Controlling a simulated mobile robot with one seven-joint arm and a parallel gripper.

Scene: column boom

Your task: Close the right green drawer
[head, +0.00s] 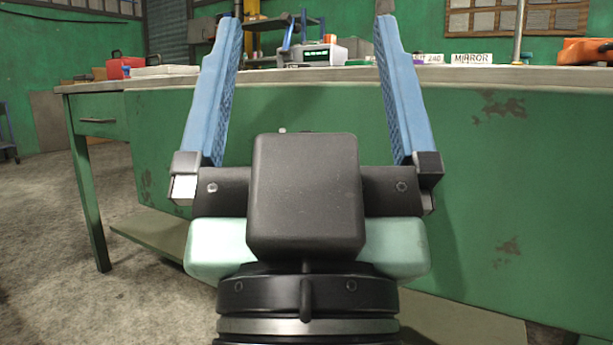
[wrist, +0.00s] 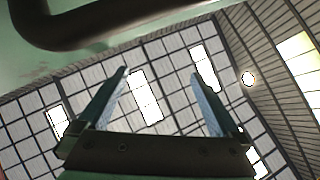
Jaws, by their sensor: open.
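My gripper (head: 307,22) is open and empty, with its two blue fingers pointing up and wide apart in front of the green bench. In the wrist view my gripper (wrist: 160,74) also shows open, with the ceiling behind it. A green drawer front (head: 100,125) with a metal handle (head: 97,120) is at the left end of the bench and looks shut. In the wrist view a dark curved bar (wrist: 100,32), like a handle, crosses a pale green surface at the top left. I cannot tell which drawer it belongs to. No open drawer is clearly visible in the head view.
The bench top (head: 500,75) carries a grey device (head: 312,56), a red toolbox (head: 124,66), an orange object (head: 588,50) and a MIRROR label (head: 472,59). The green bench panel (head: 500,180) fills the right side. Concrete floor (head: 45,220) is clear at the left.

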